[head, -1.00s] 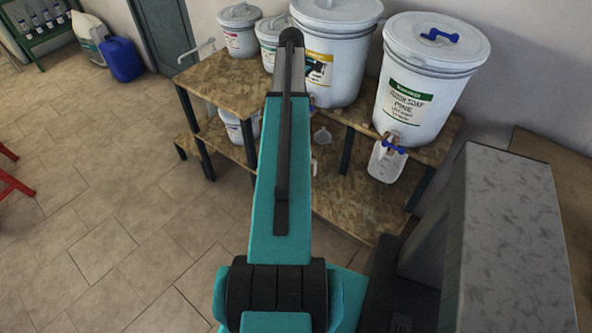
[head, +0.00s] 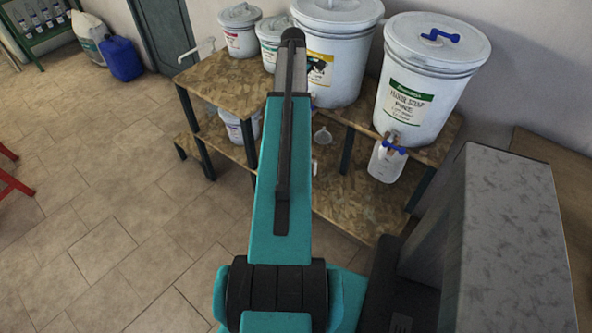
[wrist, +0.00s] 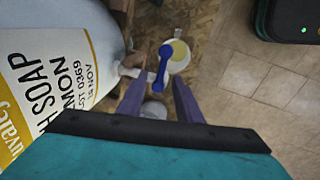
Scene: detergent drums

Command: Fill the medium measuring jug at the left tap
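The left large drum (head: 340,75) has a yellow label, and its tap is hidden behind my arm in the head view. In the wrist view the same drum (wrist: 45,75) is at the left, labelled as lemon soap. Its tap's blue lever (wrist: 163,64) points toward my gripper. My gripper (wrist: 160,82) is open, with its two purple fingers either side of the lever's near end; I cannot tell whether they touch it. A pale round jug (wrist: 181,60) is below and just beyond the lever, with yellow showing inside. Its size is hard to judge.
A right drum (head: 425,85) has a green label and a blue-handled tap, with a translucent container (head: 386,165) below it. Two smaller tubs (head: 240,38) stand on the wooden bench (head: 225,85). A grey block (head: 515,220) stands at the right.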

